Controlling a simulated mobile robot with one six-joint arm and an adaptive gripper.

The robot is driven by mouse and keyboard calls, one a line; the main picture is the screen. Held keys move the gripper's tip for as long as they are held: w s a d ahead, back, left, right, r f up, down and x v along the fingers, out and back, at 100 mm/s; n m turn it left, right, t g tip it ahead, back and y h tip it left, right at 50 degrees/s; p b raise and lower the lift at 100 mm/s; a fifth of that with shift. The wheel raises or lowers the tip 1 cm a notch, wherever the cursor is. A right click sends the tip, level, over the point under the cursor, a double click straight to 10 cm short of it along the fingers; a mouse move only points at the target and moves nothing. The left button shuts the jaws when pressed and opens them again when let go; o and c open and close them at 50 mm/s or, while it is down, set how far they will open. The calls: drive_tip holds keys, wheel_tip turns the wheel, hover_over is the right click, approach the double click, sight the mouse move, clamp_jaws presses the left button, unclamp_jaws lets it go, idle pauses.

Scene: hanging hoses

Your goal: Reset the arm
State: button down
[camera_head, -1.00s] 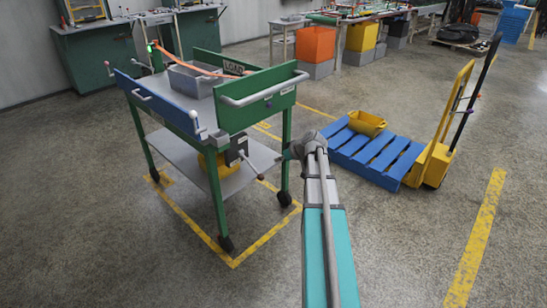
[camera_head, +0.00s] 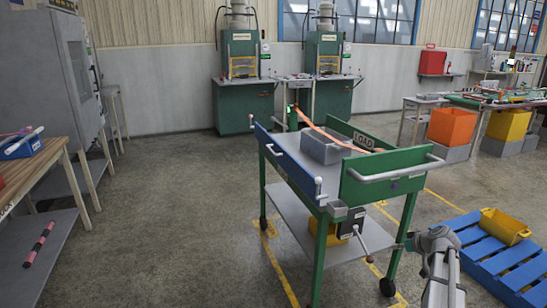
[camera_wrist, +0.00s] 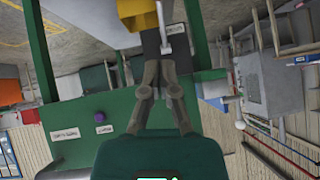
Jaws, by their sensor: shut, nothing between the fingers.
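My gripper (camera_wrist: 160,72) shows in the wrist view with its two grey fingers shut and nothing between them. Beyond the fingertips are a dark box (camera_wrist: 163,42) with a pale lever and a yellow part (camera_wrist: 140,10). A green cart panel (camera_wrist: 85,130) with a purple knob fills the lower left there. In the head view, my grey arm joint (camera_head: 436,243) is beside the cart's right front leg, at the lower right. My fingers cannot be made out in that view.
The green and blue cart (camera_head: 385,182) holds a grey bin (camera_head: 322,147) and an orange strip. A blue pallet (camera_head: 500,255) with a yellow bin (camera_head: 505,226) stands right. A wooden bench (camera_head: 45,160) is at left. Open floor lies between bench and cart.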

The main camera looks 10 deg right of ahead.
drive_tip(key=s+a+f+g, duration=0.2)
drive_tip(key=a+g, duration=0.1)
drive_tip(key=a, duration=0.7)
drive_tip(key=s+a+f+g, duration=0.2)
drive_tip(key=s+a, duration=0.1)
drive_tip(key=a, duration=0.7)
drive_tip(key=s+a+f+m+g+h, duration=0.2)
drive_tip(key=s+a+g+h, duration=0.2)
drive_tip(key=s+a, duration=0.85)
wheel_tip(320, 180, up, 23)
drive_tip(key=w+a+p, duration=0.1)
drive_tip(key=w+p, duration=0.1)
drive_tip(key=p, duration=2)
drive_tip(key=shift+a+f+p, duration=0.15)
drive_tip(key=shift+a+p, duration=0.1)
drive_tip(key=shift+p, duration=0.1)
